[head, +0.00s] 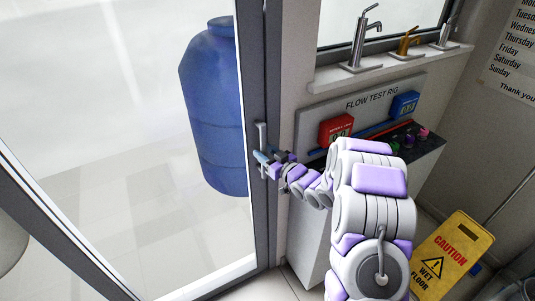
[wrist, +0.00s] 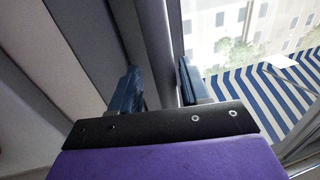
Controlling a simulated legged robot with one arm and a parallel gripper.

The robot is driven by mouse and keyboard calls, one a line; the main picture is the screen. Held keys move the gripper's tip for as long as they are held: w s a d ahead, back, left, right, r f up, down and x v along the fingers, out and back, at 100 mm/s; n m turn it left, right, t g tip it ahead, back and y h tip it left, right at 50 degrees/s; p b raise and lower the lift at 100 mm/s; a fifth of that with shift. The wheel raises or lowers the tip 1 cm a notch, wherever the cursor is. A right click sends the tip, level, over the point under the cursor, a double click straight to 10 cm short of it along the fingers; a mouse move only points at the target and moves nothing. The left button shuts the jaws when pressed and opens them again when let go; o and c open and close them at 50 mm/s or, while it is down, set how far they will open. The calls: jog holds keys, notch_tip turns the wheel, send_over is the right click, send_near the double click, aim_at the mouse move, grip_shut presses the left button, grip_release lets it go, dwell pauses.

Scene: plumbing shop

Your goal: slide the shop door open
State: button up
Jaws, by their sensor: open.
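The shop door (head: 257,80) is a tall glass panel in a dark grey frame, filling the left of the head view. It looks closed, with its upright edge by the wall. A pale vertical handle (head: 261,135) stands on that edge. My gripper (head: 266,164) is at the handle's lower part, with its fingers spread. In the wrist view, my gripper (wrist: 161,86) has its two blue fingers apart, one on each side of a grey upright strip. I cannot tell whether that strip is the handle or the frame, or whether the fingers touch it.
A large blue tank (head: 212,110) stands behind the glass. Right of the door is a flow test rig (head: 372,100) with red and blue gauges, below a ledge of taps (head: 362,42). A yellow wet-floor sign (head: 453,255) stands at lower right.

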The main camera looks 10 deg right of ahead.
jog(key=shift+a, duration=0.6)
jog(key=c, duration=0.5)
jog(key=shift+d, duration=0.2)
grip_shut()
